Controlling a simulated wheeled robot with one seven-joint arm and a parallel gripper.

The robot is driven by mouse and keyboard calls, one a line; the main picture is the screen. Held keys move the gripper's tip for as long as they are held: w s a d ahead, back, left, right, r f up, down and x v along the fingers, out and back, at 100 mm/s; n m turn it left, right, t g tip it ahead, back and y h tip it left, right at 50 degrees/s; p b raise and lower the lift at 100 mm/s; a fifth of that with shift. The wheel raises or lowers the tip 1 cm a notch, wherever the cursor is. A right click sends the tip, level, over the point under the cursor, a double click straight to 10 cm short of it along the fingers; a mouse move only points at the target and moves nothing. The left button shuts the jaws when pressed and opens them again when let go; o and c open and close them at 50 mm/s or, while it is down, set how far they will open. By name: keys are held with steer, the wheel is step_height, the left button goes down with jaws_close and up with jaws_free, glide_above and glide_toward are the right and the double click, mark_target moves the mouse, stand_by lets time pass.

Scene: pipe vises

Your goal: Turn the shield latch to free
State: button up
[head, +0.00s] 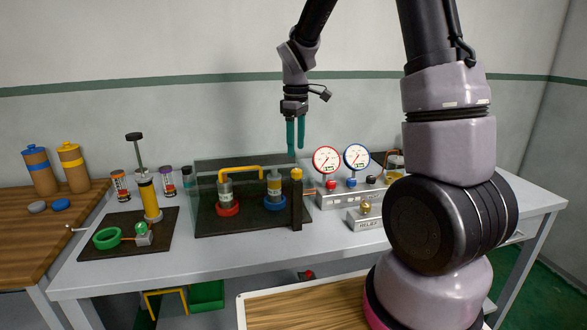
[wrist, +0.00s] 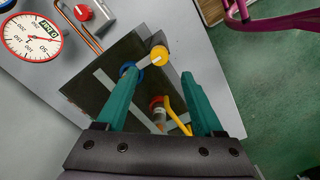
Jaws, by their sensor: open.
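The shield latch shows as a yellow knob (head: 296,174) on top of a dark post at the right front of the clear shield (head: 204,180). In the wrist view the yellow knob (wrist: 159,55) has a pale bar pointing to its lower left. My gripper (head: 296,150) hangs fingers down above the shield's right side, near the latch. In the wrist view my gripper (wrist: 158,75) has its two teal fingers wide apart with nothing between them. The knob appears just beyond the fingertips, apart from them. Whether the latch is locked or free I cannot tell.
Two cylinders stand in red (head: 228,208) and blue (head: 275,203) rings behind the shield, beside a yellow handle (head: 240,169). A gauge panel (head: 345,195) and a relief box (head: 365,217) stand to the right. A hand pump (head: 150,200) stands on a dark mat at left.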

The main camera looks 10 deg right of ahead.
mark_target(297, 170)
step_height(297, 170, down, 7)
steer(key=shift+f, duration=0.2)
steer(key=shift+d, duration=0.1)
jaws_close()
